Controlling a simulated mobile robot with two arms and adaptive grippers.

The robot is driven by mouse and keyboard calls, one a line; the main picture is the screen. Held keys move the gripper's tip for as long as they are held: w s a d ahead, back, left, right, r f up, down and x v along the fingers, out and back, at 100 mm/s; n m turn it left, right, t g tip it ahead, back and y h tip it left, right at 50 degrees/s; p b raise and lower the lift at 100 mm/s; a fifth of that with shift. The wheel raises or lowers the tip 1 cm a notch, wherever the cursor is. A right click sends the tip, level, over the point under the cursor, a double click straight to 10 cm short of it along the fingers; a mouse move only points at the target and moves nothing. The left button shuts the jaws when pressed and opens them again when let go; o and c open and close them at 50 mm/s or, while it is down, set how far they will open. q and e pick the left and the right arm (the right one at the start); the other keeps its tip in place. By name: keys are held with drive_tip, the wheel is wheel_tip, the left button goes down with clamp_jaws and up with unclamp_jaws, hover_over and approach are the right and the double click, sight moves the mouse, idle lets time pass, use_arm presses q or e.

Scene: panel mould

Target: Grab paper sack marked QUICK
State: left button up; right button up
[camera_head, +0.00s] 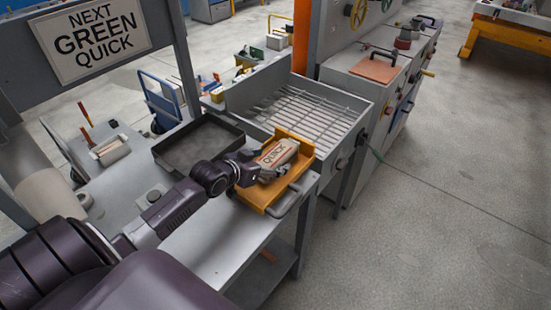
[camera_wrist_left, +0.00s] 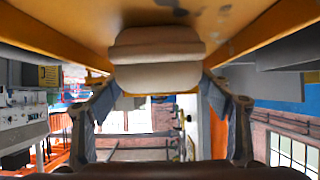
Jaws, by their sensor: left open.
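A paper sack (camera_head: 277,153) marked QUICK lies in the orange tray (camera_head: 297,141) on the end of the grey bench. My left gripper (camera_head: 257,171) is at the near left side of the sack. In the left wrist view the pale, rounded sack (camera_wrist_left: 157,72) shows between the two spread fingers, and the orange tray (camera_wrist_left: 50,30) fills the top of the picture. My left gripper (camera_wrist_left: 160,90) is open there; whether a finger touches the sack cannot be told. My right gripper is not in view.
A dark shallow pan (camera_head: 198,145) stands left of the orange tray. A grey rack of bars (camera_head: 300,112) lies behind it. A sign (camera_head: 92,40) reading NEXT GREEN QUICK hangs at the upper left. A metal handle (camera_head: 291,200) is at the tray's near edge.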

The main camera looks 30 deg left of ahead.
sight(275, 159)
use_arm(q)
drive_tip(key=shift+x, duration=1.55)
drive_tip(key=c, duration=1.3)
drive_tip(key=shift+s, duration=0.1)
drive_tip(key=shift+c, duration=0.2)
